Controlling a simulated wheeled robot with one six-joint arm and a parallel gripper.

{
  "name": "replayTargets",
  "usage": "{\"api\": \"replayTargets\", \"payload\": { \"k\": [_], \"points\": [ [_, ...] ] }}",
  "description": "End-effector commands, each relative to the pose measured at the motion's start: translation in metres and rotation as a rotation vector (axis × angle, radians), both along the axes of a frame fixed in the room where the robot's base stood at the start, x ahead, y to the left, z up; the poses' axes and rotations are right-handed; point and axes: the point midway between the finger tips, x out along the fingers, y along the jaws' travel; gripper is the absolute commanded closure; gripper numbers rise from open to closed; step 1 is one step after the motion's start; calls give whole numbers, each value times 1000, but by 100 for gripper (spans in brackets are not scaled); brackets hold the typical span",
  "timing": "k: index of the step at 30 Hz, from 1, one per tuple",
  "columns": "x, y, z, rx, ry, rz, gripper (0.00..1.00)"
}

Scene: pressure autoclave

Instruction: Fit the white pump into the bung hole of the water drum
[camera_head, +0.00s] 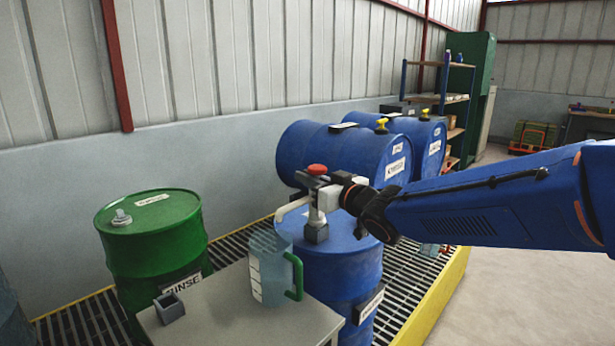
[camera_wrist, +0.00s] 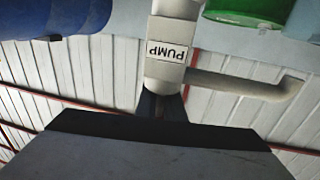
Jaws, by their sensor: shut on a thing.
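The white pump (camera_head: 316,214) stands upright over the top of an upright blue drum (camera_head: 340,268), with a red knob (camera_head: 317,170) on top and a pale spout (camera_head: 291,207) pointing left. My gripper (camera_head: 322,192) is shut on the pump's body. In the wrist view the pump (camera_wrist: 167,50), marked PUMP, sits between my fingers (camera_wrist: 162,104). A grey square block (camera_head: 316,235) shows at the pump's lower end on the drum top. The bung hole is hidden, and I cannot tell whether the pump is seated. The drum's label is too oblique to read.
A clear jug (camera_head: 268,268) with a green handle and a small grey square holder (camera_head: 169,306) stand on a grey table (camera_head: 235,318). A green drum (camera_head: 150,240) marked RINSE stands left. Blue drums lie behind (camera_head: 335,152). Yellow-edged grating (camera_head: 432,305) lies below; floor at right is clear.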

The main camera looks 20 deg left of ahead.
Motion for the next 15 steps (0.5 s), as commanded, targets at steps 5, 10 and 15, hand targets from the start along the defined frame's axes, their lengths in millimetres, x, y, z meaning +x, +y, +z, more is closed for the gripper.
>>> {"api": "replayTargets", "payload": {
  "k": [5, 10, 15],
  "points": [
    [0, 0, -1, 1, -1, 0, 70],
    [0, 0, -1, 1, -1, 0, 70],
    [-1, -1, -1, 0, 0, 0, 70]
  ]
}}
